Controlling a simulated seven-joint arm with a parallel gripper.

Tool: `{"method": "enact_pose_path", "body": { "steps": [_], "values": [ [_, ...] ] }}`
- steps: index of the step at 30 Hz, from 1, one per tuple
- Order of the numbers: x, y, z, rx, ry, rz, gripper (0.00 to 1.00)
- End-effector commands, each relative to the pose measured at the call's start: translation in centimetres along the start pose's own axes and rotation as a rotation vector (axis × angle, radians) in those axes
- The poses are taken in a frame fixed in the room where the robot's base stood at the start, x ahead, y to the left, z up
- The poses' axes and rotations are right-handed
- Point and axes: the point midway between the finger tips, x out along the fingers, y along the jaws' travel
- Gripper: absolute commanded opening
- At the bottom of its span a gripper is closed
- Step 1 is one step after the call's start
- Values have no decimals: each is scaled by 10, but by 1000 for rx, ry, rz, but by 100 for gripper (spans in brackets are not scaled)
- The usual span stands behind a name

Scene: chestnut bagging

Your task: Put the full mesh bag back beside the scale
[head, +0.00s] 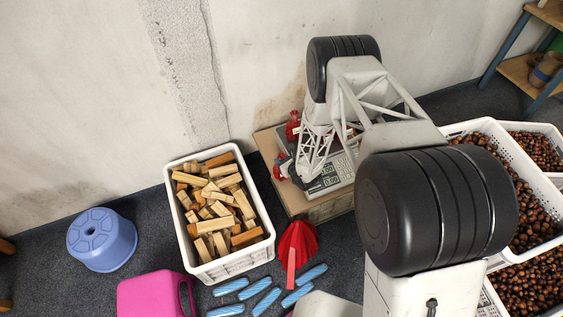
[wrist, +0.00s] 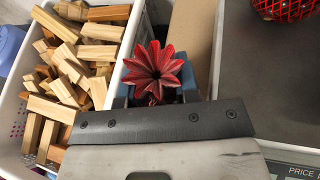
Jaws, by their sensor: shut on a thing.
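In the wrist view, my gripper (wrist: 155,92) has its blue fingers closed on the gathered red neck of a mesh bag (wrist: 153,66). The neck spreads into a star shape above the fingers, and the bag's body is hidden beneath the gripper. The bag is left of the dark scale (wrist: 250,80), over the cardboard strip. In the head view, my arm covers much of the scale (head: 328,184), and the fingers are hidden. Red mesh shows at the scale's left side (head: 280,166). How high the bag hangs, or whether it rests, I cannot tell.
Another red mesh bag (wrist: 287,8) with dark contents is at the scale's far side. A white crate of wood blocks (head: 178,228) stands close left. A red pleated bundle (head: 297,243) and several blue rolls (head: 264,302) lie in front. Chestnut crates (head: 480,127) stand right.

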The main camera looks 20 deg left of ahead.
Motion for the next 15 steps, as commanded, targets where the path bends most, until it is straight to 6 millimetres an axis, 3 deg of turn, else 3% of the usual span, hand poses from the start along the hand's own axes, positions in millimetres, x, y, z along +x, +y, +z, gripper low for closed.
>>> {"method": "enact_pose_path", "body": {
  "steps": [15],
  "values": [
    [3, 0, -9, 0, 0, 0, 0]
  ]
}}
